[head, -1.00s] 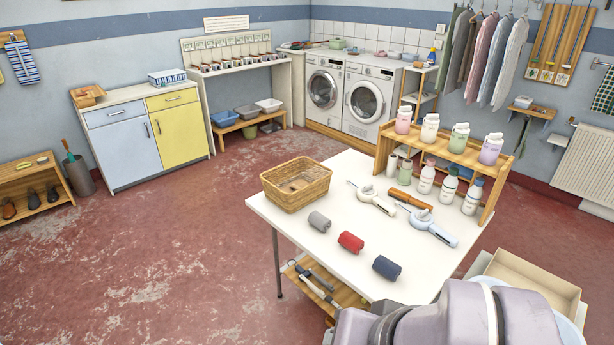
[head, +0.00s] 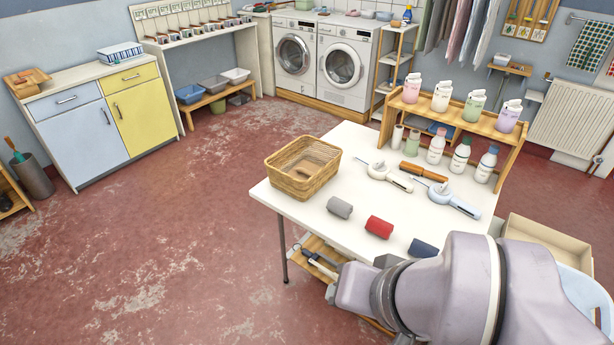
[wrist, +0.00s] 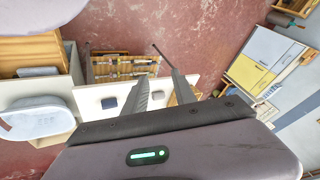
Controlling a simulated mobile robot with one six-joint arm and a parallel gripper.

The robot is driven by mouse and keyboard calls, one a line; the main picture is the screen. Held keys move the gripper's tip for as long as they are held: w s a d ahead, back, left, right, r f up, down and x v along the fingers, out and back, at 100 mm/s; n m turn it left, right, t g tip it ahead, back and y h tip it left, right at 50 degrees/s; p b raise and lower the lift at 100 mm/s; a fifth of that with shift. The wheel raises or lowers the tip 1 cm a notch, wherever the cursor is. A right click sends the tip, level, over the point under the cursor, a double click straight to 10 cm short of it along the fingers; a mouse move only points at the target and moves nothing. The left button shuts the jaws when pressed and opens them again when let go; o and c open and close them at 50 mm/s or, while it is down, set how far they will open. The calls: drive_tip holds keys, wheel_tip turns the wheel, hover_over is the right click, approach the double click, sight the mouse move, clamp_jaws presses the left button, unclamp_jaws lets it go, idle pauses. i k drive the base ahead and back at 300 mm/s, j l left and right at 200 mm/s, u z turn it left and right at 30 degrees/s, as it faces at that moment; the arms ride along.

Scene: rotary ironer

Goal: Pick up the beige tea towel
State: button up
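No clearly beige towel shows in either view. Three rolled cloths lie in a row on the white table (head: 345,235) in the head view: a light grey roll (head: 340,207), a red roll (head: 379,227) and a navy roll (head: 422,248). My arm covers the table's near corner beside the navy roll. My gripper (wrist: 160,75) shows in the wrist view with its two fingers apart and nothing visibly held. The gripper's fingers do not show clearly in the head view.
A wicker basket (head: 302,167) stands at the table's left corner. Two pale handled tools (head: 452,199) and an orange-brown roll (head: 423,172) lie near a wooden rack (head: 457,120) with bottles. A cardboard box (head: 548,245) is to the right. The red floor at left is clear.

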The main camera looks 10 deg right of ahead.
sight(304, 170)
drive_tip(key=i+j+z, duration=0.4)
drive_tip(key=i+j, duration=0.15)
drive_tip(key=i+j+z, duration=0.4)
drive_tip(key=j, duration=0.3)
drive_tip(key=i+j+z, duration=0.35)
drive_tip(key=j, duration=0.45)
drive_tip(key=i+j+z, duration=0.25)
drive_tip(key=j+z, duration=0.2)
drive_tip(key=j, duration=0.3)
drive_tip(key=i+j+z, duration=0.15)
drive_tip(key=j+z, duration=0.3)
drive_tip(key=j, duration=0.35)
drive_tip(key=j+z, duration=0.45)
drive_tip(key=j, duration=0.35)
drive_tip(key=i+j+z, duration=0.1)
drive_tip(key=j+z, duration=0.2)
drive_tip(key=z, duration=0.15)
drive_tip(key=i+j+z, duration=0.1)
drive_tip(key=j+z, duration=0.2)
drive_tip(key=z, duration=0.2)
drive_tip(key=j+z, duration=0.3)
drive_tip(key=z, duration=0.15)
